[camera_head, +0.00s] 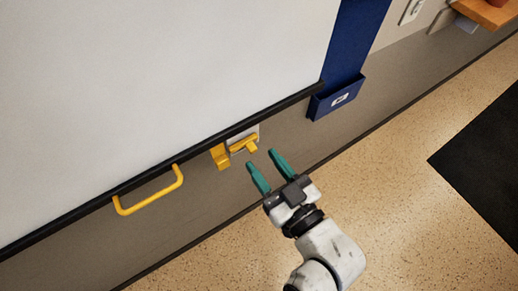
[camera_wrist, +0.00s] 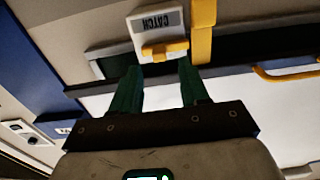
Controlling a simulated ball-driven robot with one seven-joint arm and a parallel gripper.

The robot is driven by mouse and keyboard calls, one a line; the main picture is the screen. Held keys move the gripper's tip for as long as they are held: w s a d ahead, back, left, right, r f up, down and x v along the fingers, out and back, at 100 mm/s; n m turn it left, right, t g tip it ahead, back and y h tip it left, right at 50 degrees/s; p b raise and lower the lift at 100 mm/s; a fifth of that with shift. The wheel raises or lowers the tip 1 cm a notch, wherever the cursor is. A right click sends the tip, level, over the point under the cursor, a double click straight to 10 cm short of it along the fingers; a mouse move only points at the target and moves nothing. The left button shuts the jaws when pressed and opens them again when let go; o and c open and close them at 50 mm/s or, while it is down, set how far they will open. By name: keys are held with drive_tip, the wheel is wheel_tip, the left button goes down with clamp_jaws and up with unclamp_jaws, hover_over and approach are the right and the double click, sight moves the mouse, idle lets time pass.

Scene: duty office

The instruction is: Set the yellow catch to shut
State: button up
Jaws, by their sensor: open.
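The yellow catch (camera_head: 243,146) is mounted on the wall just below the black lower edge of a white panel. In the wrist view its yellow lever (camera_wrist: 164,50) lies across a pale plate labelled CATCH (camera_wrist: 157,22). A yellow bracket (camera_head: 220,156) stands beside it and also shows in the wrist view (camera_wrist: 203,32). I cannot tell whether the catch is set to shut. My gripper (camera_head: 262,163) has green fingers, open and empty, pointing toward the catch from the lower right. In the wrist view the fingertips (camera_wrist: 159,70) are close to the lever; contact cannot be told.
A yellow handle (camera_head: 150,191) sticks out left of the catch and shows at right in the wrist view (camera_wrist: 287,72). A blue box (camera_head: 336,97) is on the wall to the right. The speckled floor is clear up to a black mat (camera_head: 487,155).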

sight(254, 151)
drive_tip(key=shift+p+x, duration=0.3)
drive_tip(key=shift+x, duration=1.3)
clamp_jaws()
